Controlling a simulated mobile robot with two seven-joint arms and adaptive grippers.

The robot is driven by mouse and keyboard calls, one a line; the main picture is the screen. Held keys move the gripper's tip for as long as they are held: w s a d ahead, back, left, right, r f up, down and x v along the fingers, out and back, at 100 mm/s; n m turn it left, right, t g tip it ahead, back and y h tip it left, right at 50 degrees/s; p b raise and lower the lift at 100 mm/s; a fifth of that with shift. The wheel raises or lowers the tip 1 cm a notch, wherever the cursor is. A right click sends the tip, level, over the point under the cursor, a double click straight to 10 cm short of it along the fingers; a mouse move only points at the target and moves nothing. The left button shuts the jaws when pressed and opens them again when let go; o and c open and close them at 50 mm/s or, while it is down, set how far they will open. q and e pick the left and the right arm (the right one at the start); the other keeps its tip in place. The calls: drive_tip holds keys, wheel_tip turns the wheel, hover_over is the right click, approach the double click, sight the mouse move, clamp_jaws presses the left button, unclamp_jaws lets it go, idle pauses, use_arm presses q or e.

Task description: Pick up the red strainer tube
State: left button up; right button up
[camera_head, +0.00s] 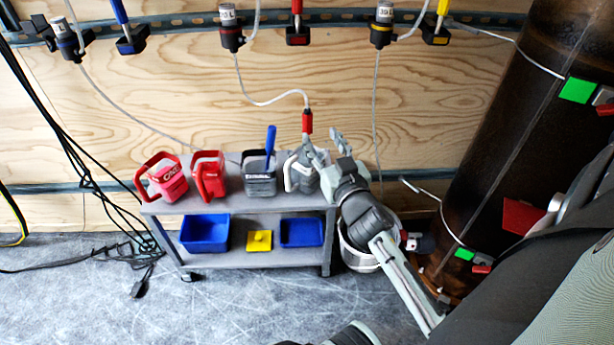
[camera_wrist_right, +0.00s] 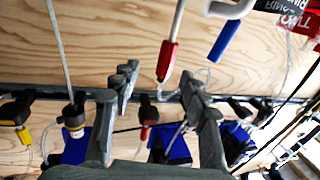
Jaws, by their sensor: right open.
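The red strainer tube (camera_head: 307,121) hangs from the end of a white hose above the right end of the grey bench. It also shows in the right wrist view (camera_wrist_right: 167,61), hanging beyond and between my fingertips. My right gripper (camera_head: 323,145) is open and empty, close to the tube in the head view, its fingertips just below and to the right of it. In the right wrist view the two fingers (camera_wrist_right: 158,83) stand wide apart with nothing between them touching. The exact gap in depth to the tube is hard to tell. My left gripper is not in view.
The grey bench (camera_head: 250,207) carries red, dark and pale jugs; a blue handle (camera_head: 270,140) rises from the dark jug (camera_head: 261,182). Blue bins (camera_head: 205,233) sit on the lower shelf. A white bucket (camera_head: 358,258) and a dark cylinder (camera_head: 505,130) stand right.

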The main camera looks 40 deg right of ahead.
sight(309, 125)
drive_tip(key=x, duration=0.5)
drive_tip(key=a+x, duration=0.1)
drive_tip(key=x, duration=0.1)
drive_tip(key=shift+w+d, duration=0.15)
drive_tip(key=shift+w, duration=0.4)
clamp_jaws()
